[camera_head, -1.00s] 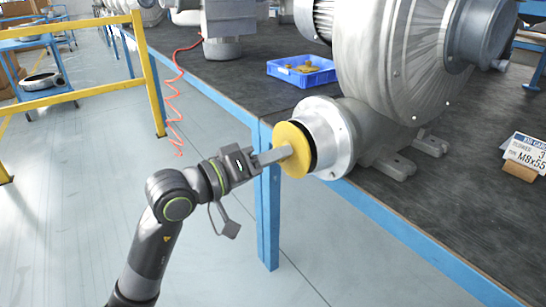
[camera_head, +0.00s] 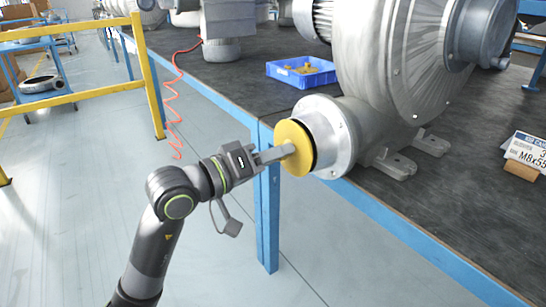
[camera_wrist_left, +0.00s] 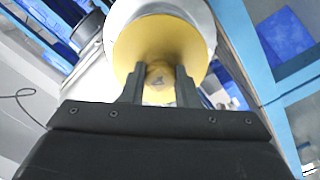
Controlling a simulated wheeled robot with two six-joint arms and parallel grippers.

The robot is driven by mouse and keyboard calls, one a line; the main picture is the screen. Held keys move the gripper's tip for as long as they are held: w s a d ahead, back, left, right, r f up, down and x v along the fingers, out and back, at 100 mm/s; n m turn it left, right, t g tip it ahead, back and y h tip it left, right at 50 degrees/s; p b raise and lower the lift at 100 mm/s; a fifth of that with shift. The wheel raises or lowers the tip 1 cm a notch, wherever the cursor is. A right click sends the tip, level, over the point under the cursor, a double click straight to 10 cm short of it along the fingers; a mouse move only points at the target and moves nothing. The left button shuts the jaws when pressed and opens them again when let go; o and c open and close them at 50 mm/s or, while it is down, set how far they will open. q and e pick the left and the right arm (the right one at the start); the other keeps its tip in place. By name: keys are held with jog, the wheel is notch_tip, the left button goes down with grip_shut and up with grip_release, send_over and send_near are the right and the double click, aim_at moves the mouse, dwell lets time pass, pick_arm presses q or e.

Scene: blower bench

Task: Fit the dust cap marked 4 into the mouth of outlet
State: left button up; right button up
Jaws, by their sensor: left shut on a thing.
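A yellow round dust cap (camera_head: 297,149) faces the mouth of the grey flanged outlet (camera_head: 338,140) of the blower. My left gripper (camera_head: 288,150) is shut on the cap's central knob. The cap also shows in the left wrist view (camera_wrist_left: 140,45), with both fingers (camera_wrist_left: 159,88) on either side of the knob and a mark like a 4 on its end. In the head view the cap lies against the outlet's front, roughly in line with it. The cap hides the outlet's mouth, so I cannot tell how deep it sits. My right gripper is not in view.
The blower housing (camera_head: 390,60) stands on the dark bench top (camera_head: 450,200) with a blue edge. A blue bin (camera_head: 301,72) with small yellowish parts lies behind the outlet. A label card (camera_head: 526,150) stands at the right. A yellow rail (camera_head: 150,80) and red coiled hose (camera_head: 171,100) are left.

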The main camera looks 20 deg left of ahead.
pick_arm(q)
jog(key=shift+w+d+b, duration=0.35)
jog(key=shift+w+b, duration=0.15)
jog(key=shift+b, duration=0.05)
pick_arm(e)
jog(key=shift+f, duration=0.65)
pick_arm(q)
jog(key=o, duration=1)
jog(key=shift+o, duration=0.2)
